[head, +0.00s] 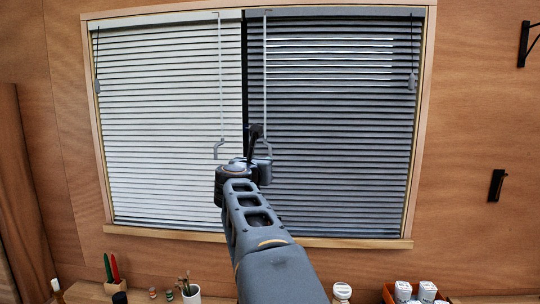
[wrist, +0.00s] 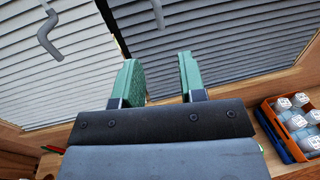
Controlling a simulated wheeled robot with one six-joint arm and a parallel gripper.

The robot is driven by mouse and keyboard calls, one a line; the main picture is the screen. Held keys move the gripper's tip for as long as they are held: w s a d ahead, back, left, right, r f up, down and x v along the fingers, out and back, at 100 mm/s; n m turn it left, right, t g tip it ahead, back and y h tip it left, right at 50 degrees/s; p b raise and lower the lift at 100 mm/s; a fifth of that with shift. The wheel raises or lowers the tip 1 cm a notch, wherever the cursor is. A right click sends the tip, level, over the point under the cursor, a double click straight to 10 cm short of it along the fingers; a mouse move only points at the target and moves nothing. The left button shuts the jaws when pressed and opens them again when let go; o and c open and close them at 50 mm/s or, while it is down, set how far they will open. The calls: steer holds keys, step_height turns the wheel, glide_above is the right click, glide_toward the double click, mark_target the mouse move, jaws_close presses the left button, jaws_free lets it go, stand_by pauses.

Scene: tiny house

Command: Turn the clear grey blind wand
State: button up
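Two grey wands with crank-like lower ends hang before the window blinds. The left wand (head: 220,90) hangs over the light blind, and its bent handle shows in the wrist view (wrist: 48,35). The right wand (head: 265,85) hangs by the dark blind; its lower end shows in the wrist view (wrist: 158,12), beyond and above the gap between my fingers. I cannot tell which one is the clear grey wand. My gripper (wrist: 157,60) is open, with green finger pads and nothing between them. In the head view my gripper (head: 256,132) partly hides the right wand's lower end.
The light blind (head: 165,120) and dark blind (head: 345,130) fill the window behind the wands. Grey cord pulls hang at the outer sides. Below are a wooden sill (head: 340,242), a white cup with brushes (head: 191,294) and an orange crate of bottles (wrist: 270,112).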

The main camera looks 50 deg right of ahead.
mark_target(270, 155)
steer(key=p+x, duration=0.3)
steer(key=x, duration=0.9)
steer(key=shift+w+d+f, duration=0.15)
steer(key=shift+w+d, duration=0.05)
steer(key=shift+w, duration=0.05)
jaws_close()
